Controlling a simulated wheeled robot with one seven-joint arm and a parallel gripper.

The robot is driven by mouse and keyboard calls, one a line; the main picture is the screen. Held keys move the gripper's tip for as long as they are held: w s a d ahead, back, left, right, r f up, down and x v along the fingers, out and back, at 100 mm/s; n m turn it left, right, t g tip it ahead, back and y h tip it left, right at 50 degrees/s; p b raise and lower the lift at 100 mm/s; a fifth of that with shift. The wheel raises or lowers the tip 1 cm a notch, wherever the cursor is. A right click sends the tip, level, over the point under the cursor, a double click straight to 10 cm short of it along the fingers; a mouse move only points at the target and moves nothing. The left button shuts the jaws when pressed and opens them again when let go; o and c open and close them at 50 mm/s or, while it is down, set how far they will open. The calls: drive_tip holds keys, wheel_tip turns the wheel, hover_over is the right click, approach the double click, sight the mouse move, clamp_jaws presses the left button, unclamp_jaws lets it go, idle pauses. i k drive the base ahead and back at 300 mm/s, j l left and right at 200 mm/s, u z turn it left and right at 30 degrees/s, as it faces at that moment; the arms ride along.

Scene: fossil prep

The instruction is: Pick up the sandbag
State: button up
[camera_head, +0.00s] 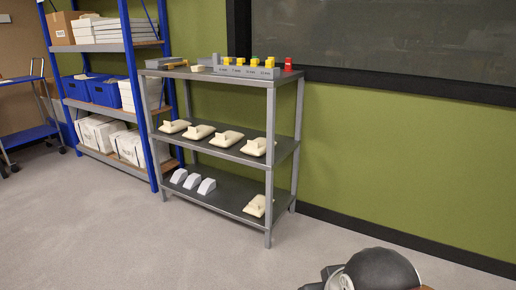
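Several cream, flat, pillow-like bags, each with a raised strip on top, look like the sandbags. On the middle shelf of the grey rack they stand in a row: one at the left (173,126), two in the middle (198,132) (227,138), and one at the right (257,147). Another cream bag (256,206) lies alone at the right end of the bottom shelf. I cannot tell which one the task means. A dark rounded part of my own arm shows at the bottom right; no gripper fingers are visible.
The grey rack (269,190) has posts at its corners. Three pale grey wedges (192,181) sit on its bottom shelf. A labelled holder (245,71) with yellow blocks and a red piece (288,63) stand on top. Blue shelving (133,85) is at left. The floor (150,245) in front is clear.

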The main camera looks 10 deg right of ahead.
sight(257, 147)
drive_tip(key=i+j+z, duration=0.2)
drive_tip(key=i+j, duration=0.2)
drive_tip(key=i, duration=0.25)
drive_tip(key=i+j+z, duration=0.15)
drive_tip(key=i+j, duration=0.4)
drive_tip(key=i+j+z, duration=0.1)
drive_tip(key=i, duration=0.35)
drive_tip(key=i+j+z, duration=0.1)
drive_tip(key=i+j, duration=0.55)
drive_tip(key=i, duration=0.2)
drive_tip(key=l+z, duration=0.05)
